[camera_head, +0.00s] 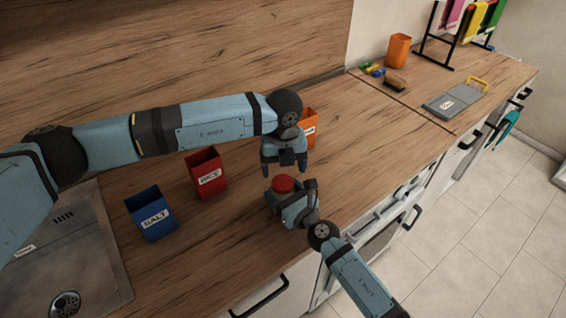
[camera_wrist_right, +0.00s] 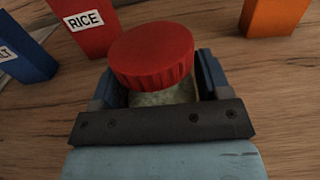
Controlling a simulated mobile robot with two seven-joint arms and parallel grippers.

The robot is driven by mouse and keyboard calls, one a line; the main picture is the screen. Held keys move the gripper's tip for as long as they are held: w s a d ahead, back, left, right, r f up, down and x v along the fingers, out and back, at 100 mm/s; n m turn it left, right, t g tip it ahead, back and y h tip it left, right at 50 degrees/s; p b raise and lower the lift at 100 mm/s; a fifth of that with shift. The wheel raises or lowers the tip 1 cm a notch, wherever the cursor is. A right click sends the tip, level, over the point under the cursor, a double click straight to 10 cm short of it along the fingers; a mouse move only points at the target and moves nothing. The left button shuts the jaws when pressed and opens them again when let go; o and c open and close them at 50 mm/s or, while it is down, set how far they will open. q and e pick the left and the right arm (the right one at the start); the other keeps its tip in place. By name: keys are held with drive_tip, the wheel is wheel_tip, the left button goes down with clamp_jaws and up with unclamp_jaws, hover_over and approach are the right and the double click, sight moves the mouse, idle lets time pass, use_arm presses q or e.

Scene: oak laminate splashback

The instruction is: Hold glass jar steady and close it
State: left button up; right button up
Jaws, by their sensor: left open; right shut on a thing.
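The glass jar (camera_wrist_right: 165,96) stands on the wooden counter, mostly hidden by my right gripper and by its lid. The red lid (camera_wrist_right: 152,55) sits on top of the jar; I cannot tell whether it is screwed tight. The lid also shows in the head view (camera_head: 283,184). My right gripper (camera_head: 290,200) is shut on the jar, with one finger on each side below the lid. My left gripper (camera_head: 285,171) is open and empty, pointing down just above the lid, apart from it.
A red RICE box (camera_head: 207,173), a blue SALT box (camera_head: 151,214) and an orange box (camera_head: 308,124) stand on the counter near the jar. The sink (camera_head: 65,260) is at the left. An orange cup (camera_head: 398,50), a brush (camera_head: 395,83) and a grey board (camera_head: 454,104) are farther right.

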sight(282, 182)
use_arm(q)
drive_tip(key=n, duration=0.1)
drive_tip(key=r+n, duration=0.1)
drive_tip(key=shift+r+n, duration=0.3)
drive_tip(key=shift+n, duration=0.1)
drive_tip(key=shift+a+r+n, duration=0.1)
drive_tip(key=shift+r+n, duration=0.5)
drive_tip(key=shift+n, duration=0.6)
drive_tip(key=shift+f, duration=0.1)
drive_tip(key=shift+f, duration=3.95)
drive_tip(key=shift+c, duration=0.5)
drive_tip(key=c, duration=0.8)
drive_tip(key=m, duration=0.6)
drive_tip(key=shift+m, duration=0.3)
drive_tip(key=shift+c, duration=0.2)
